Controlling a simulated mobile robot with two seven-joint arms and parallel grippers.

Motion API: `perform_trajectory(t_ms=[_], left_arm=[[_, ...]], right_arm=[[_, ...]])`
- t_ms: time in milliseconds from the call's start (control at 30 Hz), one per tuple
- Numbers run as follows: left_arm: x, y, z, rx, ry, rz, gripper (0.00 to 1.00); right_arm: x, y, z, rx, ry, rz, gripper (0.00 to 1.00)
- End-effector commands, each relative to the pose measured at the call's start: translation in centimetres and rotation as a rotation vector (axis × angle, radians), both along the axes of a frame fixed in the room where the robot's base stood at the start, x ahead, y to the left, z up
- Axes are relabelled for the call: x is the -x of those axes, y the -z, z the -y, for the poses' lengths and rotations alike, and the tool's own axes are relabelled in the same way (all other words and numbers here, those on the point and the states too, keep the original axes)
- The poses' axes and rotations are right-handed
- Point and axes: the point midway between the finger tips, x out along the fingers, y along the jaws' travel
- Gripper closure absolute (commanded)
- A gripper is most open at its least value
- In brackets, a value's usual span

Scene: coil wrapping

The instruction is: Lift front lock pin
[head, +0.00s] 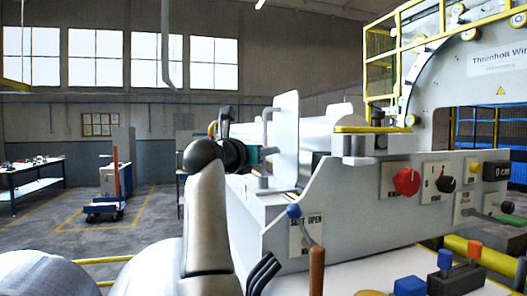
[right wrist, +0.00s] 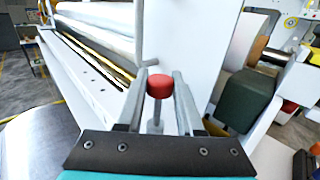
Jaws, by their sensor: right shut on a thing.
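The front lock pin has a round red knob (right wrist: 159,86) on a thin grey shaft, seen in the right wrist view. My right gripper (right wrist: 159,92) is shut on the pin, with one finger on each side just below and beside the knob. Whether the pin's lower end is seated is hidden by the gripper's dark front plate. In the head view my right gripper (head: 267,153) is small and partly behind my own arm, beside an upright white plate (head: 286,130). I cannot make out the pin there. My left gripper is not in view.
A grey control panel (head: 345,222) with a red knob (head: 406,181) and several levers stands to the right. A dark green block (right wrist: 244,100) is right of the gripper. A white roller (right wrist: 105,20) lies beyond. A trolley (head: 105,208) stands on the floor at left.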

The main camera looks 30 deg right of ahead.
Motion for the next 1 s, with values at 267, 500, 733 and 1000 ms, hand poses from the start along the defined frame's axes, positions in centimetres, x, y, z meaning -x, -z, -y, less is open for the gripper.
perform_trajectory(t_ms=[267,500,733,1000], left_arm=[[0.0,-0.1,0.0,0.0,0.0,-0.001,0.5],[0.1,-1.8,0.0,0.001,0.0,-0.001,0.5],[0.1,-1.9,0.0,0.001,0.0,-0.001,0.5],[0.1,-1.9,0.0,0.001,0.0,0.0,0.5]], right_arm=[[0.0,-0.2,0.0,0.0,0.0,0.0,1.0],[0.0,-2.7,0.0,-0.001,-0.001,0.002,1.0],[0.0,-3.1,0.0,0.003,0.0,0.003,1.0],[0.1,-3.2,0.0,0.003,0.0,0.004,0.47]])
